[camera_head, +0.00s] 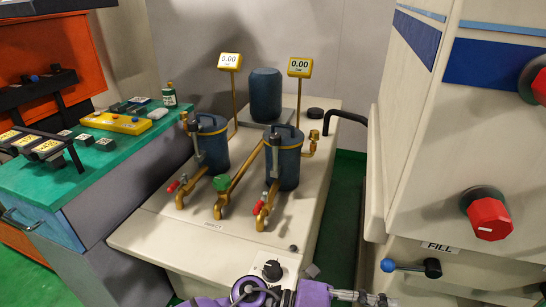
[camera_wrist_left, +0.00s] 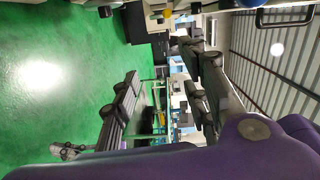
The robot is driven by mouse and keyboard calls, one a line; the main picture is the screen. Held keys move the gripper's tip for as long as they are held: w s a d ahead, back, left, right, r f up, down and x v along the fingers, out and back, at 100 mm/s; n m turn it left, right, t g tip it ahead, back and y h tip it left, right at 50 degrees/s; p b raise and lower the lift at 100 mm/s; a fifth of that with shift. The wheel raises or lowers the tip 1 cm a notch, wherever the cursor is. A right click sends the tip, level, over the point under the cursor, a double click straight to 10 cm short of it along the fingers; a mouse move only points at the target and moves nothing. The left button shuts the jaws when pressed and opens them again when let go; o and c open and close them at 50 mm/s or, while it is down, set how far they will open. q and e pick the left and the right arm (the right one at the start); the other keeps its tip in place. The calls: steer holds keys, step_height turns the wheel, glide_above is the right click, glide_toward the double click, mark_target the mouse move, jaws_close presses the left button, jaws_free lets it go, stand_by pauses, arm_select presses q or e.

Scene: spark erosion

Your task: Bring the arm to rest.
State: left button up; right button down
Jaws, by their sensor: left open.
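In the left wrist view my left gripper (camera_wrist_left: 160,78) shows as two dark grey fingers standing well apart, with nothing held between them. A purple part of my arm fills the bottom of that view. In the head view a purple arm part of mine (camera_head: 312,293) lies along the bottom edge, in front of the pale bench, with a thin grey piece reaching right from it. I cannot tell there whether its fingers show. My right gripper is not seen in either view.
The pale bench (camera_head: 150,235) carries two blue filter pots (camera_head: 211,145) (camera_head: 285,165), brass pipes and two yellow gauges (camera_head: 230,61) (camera_head: 300,67) reading 0.00. A large pale machine (camera_head: 420,150) stands at right. A green-topped cabinet (camera_head: 60,190) is at left. Green floor shows in the wrist view.

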arm_select(q)
steer(key=w+a+f+n+t+y, duration=0.2)
steer(key=a+f+n+t+y, duration=0.35)
steer(key=a+n+t, duration=0.65)
steer(key=w+a+f+n+t+y, duration=0.2)
steer(key=a+f+n+t+y, duration=0.2)
steer(key=a+f+n+t, duration=0.75)
steer(key=s+a+f+n+g+y, duration=0.3)
steer(key=s+a+f+n+g, duration=0.15)
steer(key=s, duration=0.35)
steer(key=s+a+f+n+g+y, duration=0.2)
steer(key=s+a+f+n+g, duration=0.25)
steer(key=s, duration=0.45)
steer(key=s+a+f+n+g+y, duration=0.25)
steer(key=s+a+n, duration=0.25)
steer(key=s+a, duration=0.25)
steer(key=w+d+r+p, duration=0.1)
steer(key=w+r+p, duration=0.3)
steer(key=r+p, duration=0.8)
steer(key=shift+d+r+t, duration=0.2)
steer(key=shift+r+t, duration=0.1)
steer(key=shift+r, duration=0.25)
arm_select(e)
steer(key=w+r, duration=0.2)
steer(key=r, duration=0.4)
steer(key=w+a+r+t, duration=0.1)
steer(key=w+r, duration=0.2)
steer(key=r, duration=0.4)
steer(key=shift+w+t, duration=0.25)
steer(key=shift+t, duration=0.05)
